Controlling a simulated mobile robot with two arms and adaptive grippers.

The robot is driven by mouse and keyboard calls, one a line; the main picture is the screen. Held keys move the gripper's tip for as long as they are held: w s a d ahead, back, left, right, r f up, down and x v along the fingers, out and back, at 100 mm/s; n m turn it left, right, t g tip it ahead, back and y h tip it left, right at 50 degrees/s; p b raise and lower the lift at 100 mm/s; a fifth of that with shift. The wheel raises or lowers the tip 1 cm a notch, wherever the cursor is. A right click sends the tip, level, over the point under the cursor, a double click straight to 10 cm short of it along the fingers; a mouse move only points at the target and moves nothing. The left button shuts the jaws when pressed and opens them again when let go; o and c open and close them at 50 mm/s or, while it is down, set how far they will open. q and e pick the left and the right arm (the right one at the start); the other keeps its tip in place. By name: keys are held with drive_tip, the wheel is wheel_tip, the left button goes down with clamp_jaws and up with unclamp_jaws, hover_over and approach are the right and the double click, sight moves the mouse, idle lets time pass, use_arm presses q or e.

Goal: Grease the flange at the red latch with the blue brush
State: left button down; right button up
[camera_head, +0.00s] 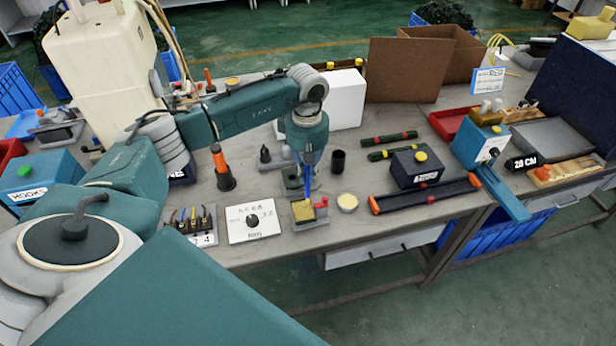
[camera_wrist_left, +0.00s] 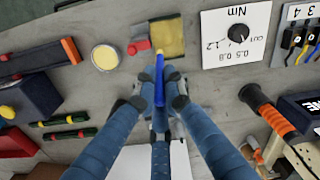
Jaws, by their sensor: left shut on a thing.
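My left gripper (camera_head: 306,172) points down over the front middle of the bench and is shut on the blue brush (camera_head: 307,190). In the left wrist view the brush (camera_wrist_left: 159,75) stands out between the fingertips (camera_wrist_left: 161,98). Its tip is at the near edge of the yellow, brass-coloured flange (camera_wrist_left: 169,38); I cannot tell whether it touches. The flange (camera_head: 302,211) lies on a small grey block, with the red latch (camera_head: 322,203) beside it, also seen in the wrist view as a red latch (camera_wrist_left: 139,46). My right gripper is not in view.
A round pot of pale yellow stuff (camera_head: 347,202) stands right of the flange. A white dial card (camera_head: 252,221) lies left of it. A black cup (camera_head: 338,161), an orange-handled tool (camera_head: 221,168) and a dark blue box (camera_head: 415,168) stand nearby.

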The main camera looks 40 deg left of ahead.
use_arm(q)
drive_tip(key=shift+w+a, duration=0.2)
drive_tip(key=shift+a, duration=0.05)
drive_tip(key=shift+s+d, duration=0.1)
drive_tip(key=shift+s+d, duration=0.5)
drive_tip(key=shift+d, duration=0.1)
wheel_tip(320, 180, up, 3)
drive_tip(key=shift+r+p, duration=0.1)
drive_tip(key=shift+p, duration=0.7)
